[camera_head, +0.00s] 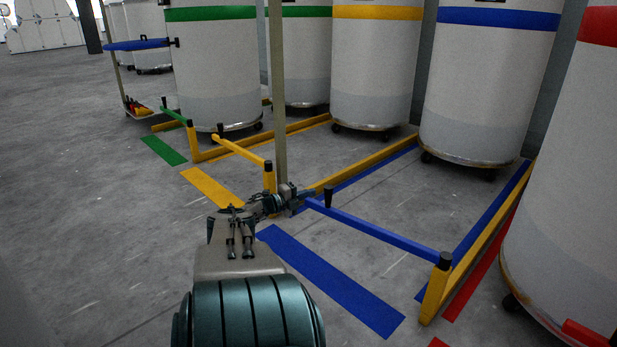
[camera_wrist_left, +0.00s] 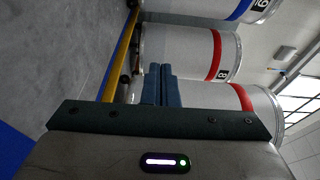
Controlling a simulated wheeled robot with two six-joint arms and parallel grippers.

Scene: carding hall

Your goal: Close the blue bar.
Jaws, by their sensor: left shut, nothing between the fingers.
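The blue bar (camera_head: 385,232) runs across the front of the floor bay with the blue-banded can. Its right end meets a black-capped yellow post (camera_head: 438,285). A small black upright knob (camera_head: 328,196) stands on the bar near its left end. My left gripper (camera_head: 306,195) is at that left end, just left of the knob, and hides the bar's tip. I cannot tell whether it touches the bar or whether the tip meets the left rail. In the left wrist view the fingers (camera_wrist_left: 162,85) are together with nothing between them; the bar is not evident there. My right gripper is not in view.
The blue-banded can (camera_head: 487,85) stands at the back of the bay. A yellow bar (camera_head: 240,150) and a green bar (camera_head: 173,115) cross the bays to the left. A red-banded can (camera_head: 575,190) stands close at right. The floor at left is clear.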

